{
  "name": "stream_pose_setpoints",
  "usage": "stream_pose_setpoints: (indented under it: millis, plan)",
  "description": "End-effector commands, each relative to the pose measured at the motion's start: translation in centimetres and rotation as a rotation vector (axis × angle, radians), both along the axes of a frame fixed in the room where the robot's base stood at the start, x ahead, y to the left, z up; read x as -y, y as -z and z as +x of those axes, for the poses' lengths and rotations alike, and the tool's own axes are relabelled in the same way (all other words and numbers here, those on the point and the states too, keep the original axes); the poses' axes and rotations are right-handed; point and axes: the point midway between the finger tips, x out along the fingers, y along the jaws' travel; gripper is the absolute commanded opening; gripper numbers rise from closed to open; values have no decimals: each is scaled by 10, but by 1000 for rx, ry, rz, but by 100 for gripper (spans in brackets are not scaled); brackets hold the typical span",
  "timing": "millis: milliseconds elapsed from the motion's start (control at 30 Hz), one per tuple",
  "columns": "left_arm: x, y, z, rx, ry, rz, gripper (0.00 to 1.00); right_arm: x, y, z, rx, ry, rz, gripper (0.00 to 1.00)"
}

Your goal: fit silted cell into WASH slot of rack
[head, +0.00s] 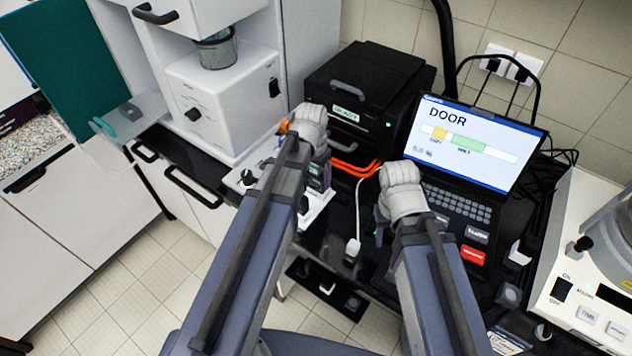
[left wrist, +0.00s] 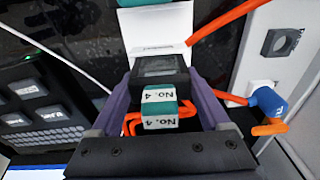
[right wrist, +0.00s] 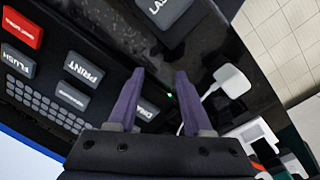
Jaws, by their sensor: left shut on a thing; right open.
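My left gripper (left wrist: 160,85) is shut on a small block-shaped cell (left wrist: 160,107) with teal and white faces marked "No. 4". A dark part of it shows between the purple fingers, and whether it is silted I cannot tell. In the head view the left gripper (head: 318,180) is over a white fixture (head: 318,207), mostly hidden by my arm. I cannot tell whether this is the rack, and no WASH mark is readable. My right gripper (right wrist: 155,88) is open and empty above the black counter, beside the keyboard console; it also shows in the head view (head: 381,228).
A black box unit (head: 365,90) stands behind, with orange tubes (head: 355,168) in front. A laptop-like console (head: 470,150) reads "DOOR". A white plug (head: 353,247) and its cable lie between the arms. In the left wrist view a blue connector (left wrist: 267,100) sits close at right.

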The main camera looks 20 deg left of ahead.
Motion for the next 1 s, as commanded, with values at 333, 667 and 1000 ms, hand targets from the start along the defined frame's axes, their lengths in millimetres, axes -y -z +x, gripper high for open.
stream_pose_setpoints:
  millis: [333, 667, 1000]
  plan:
    - [0, 5, 0, 0, 0, 0, 0, 0, 5, 0, 0, 0, 0, 50]
    - [0, 7, 0, 0, 0, 0, 100, 0, 7, 0, 0, 0, 0, 50]
    - [0, 3, 0, 0, 0, 0, 100, 0, 3, 0, 0, 0, 0, 50]
